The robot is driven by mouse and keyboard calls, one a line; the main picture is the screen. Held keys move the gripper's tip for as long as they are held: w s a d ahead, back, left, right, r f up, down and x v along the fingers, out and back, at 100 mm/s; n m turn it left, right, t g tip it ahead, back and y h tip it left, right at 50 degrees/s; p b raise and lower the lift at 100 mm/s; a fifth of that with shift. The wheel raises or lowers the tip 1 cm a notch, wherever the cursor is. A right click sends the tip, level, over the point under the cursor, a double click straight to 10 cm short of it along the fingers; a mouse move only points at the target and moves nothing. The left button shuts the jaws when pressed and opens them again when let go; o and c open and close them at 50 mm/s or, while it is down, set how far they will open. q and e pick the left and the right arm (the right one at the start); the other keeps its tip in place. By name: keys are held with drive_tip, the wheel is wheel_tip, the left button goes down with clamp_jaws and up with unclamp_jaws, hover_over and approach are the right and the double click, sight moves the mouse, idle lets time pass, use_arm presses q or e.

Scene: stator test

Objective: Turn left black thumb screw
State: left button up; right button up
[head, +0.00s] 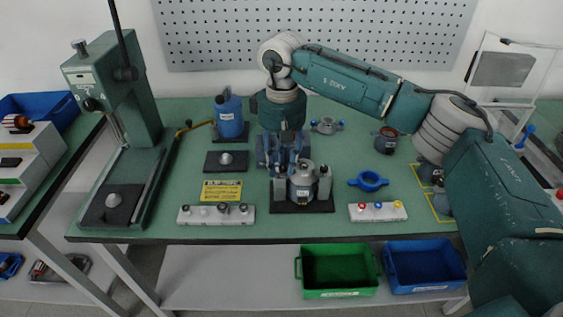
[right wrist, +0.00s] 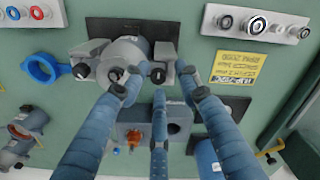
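A grey cylindrical stator part (head: 302,184) stands between two grey clamp blocks on a black base plate (head: 303,207) near the bench's front middle. In the right wrist view the stator part (right wrist: 125,52) shows from above, turned around. A black thumb screw (right wrist: 187,71) sits on the clamp block at the right there, which is the left side in the head view. Another black thumb screw (right wrist: 81,71) is on the opposite block. My right gripper (head: 284,157) is over the back left of the fixture. In the wrist view its blue fingers (right wrist: 160,93) are spread apart, with nothing visibly held.
Behind the fixture is a blue-grey block (right wrist: 135,130) with an orange fitting. A blue bottle (head: 229,117) stands back left. A blue ring (head: 369,181) lies right. Green (head: 339,270) and blue bins sit below.

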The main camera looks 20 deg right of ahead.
sight(282, 167)
wheel_tip(282, 167, up, 8)
drive_tip(key=shift+f, duration=0.1)
drive_tip(key=shift+f, duration=0.1)
idle(0.6)
